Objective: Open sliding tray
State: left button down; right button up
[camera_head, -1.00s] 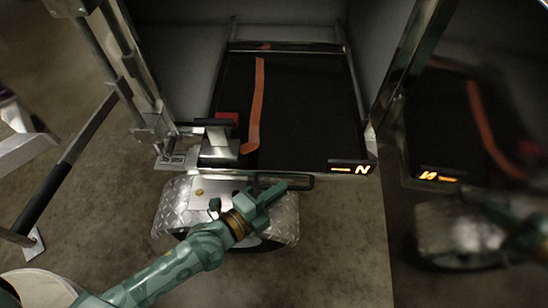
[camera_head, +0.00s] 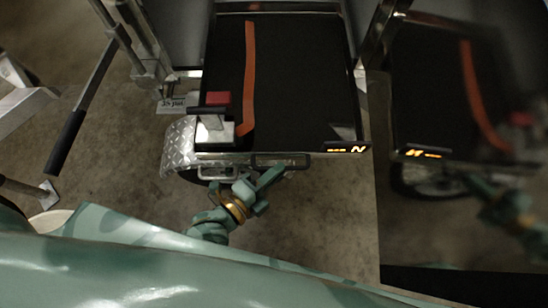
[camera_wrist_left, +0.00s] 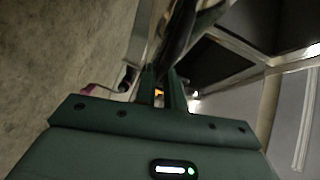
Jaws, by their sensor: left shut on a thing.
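The sliding tray (camera_head: 300,80) is a black flat tray with an orange strap (camera_head: 248,75) along it, in the head view. It sticks out of the trailer toward me, over the wheel fender. A handle bar (camera_head: 265,160) runs along its front edge. My left gripper (camera_head: 267,178) is at this front edge and shut on the handle. The contact itself is small and dark in the head view. In the left wrist view, the two fingers (camera_wrist_left: 162,92) are close together, and what lies between them is hard to make out. My right gripper is not in view.
A diamond-plate wheel fender (camera_head: 178,148) shows left of the tray. A red block (camera_head: 218,98) sits at the tray's left side. A black-gripped lever (camera_head: 66,142) stands at the left. A shiny panel at the right mirrors the tray. The floor (camera_head: 320,220) before the tray is bare.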

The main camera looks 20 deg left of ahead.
pick_arm(q)
jog(key=c, duration=1.8)
grip_release()
jog(key=shift+a, duration=0.1)
jog(key=shift+o, duration=0.2)
